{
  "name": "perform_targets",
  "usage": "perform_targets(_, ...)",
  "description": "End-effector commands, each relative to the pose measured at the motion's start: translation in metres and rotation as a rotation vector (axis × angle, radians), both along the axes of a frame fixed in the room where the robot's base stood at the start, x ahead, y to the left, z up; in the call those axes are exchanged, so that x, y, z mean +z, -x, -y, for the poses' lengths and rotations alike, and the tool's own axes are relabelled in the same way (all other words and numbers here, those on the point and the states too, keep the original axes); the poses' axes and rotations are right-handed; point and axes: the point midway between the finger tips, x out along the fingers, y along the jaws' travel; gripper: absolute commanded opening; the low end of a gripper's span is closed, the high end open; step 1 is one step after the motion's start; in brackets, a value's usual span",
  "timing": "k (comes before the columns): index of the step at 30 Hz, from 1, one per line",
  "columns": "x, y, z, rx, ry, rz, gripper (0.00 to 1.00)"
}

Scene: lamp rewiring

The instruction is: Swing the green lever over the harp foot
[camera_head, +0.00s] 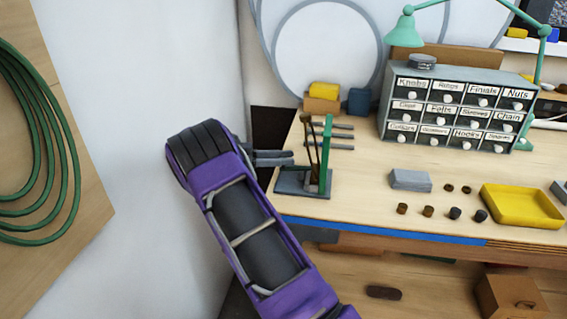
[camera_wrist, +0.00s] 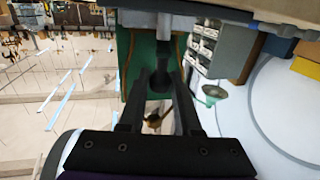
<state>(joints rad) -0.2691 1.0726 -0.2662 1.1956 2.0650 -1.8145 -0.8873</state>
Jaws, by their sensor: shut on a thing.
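A fixture with a dark grey base (camera_head: 290,184) stands at the bench's left front corner. A green upright part (camera_head: 328,145), which looks like the green lever, rises from it beside thin brown rods. The green part also shows in the wrist view (camera_wrist: 137,72), behind a dark shaft with a dark knob (camera_wrist: 163,82). My gripper (camera_head: 291,158) reaches in from the left, its fingers beside the rods. In the wrist view its fingers (camera_wrist: 162,76) are closed about the dark knob. I cannot tell whether the knob belongs to the lever. The harp foot is not clearly visible.
A labelled drawer cabinet (camera_head: 458,108) stands at the back, under a green lamp (camera_head: 408,28). A grey block (camera_head: 410,180), several small dark knobs and a yellow tray (camera_head: 522,205) lie to the right. The bench between fixture and grey block is clear.

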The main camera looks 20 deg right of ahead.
Motion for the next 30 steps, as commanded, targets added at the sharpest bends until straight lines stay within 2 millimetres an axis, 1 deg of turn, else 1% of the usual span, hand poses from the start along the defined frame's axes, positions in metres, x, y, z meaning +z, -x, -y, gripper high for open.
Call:
perform_targets(6, 0.0000, -0.0049, 0.0042, -0.110, 0.005, 0.001, 0.00)
perform_targets(12, 0.0007, -0.0072, 0.0055, -0.171, 0.005, 0.001, 0.00)
perform_targets(30, 0.0024, -0.0084, 0.0062, -0.204, 0.007, 0.001, 0.00)
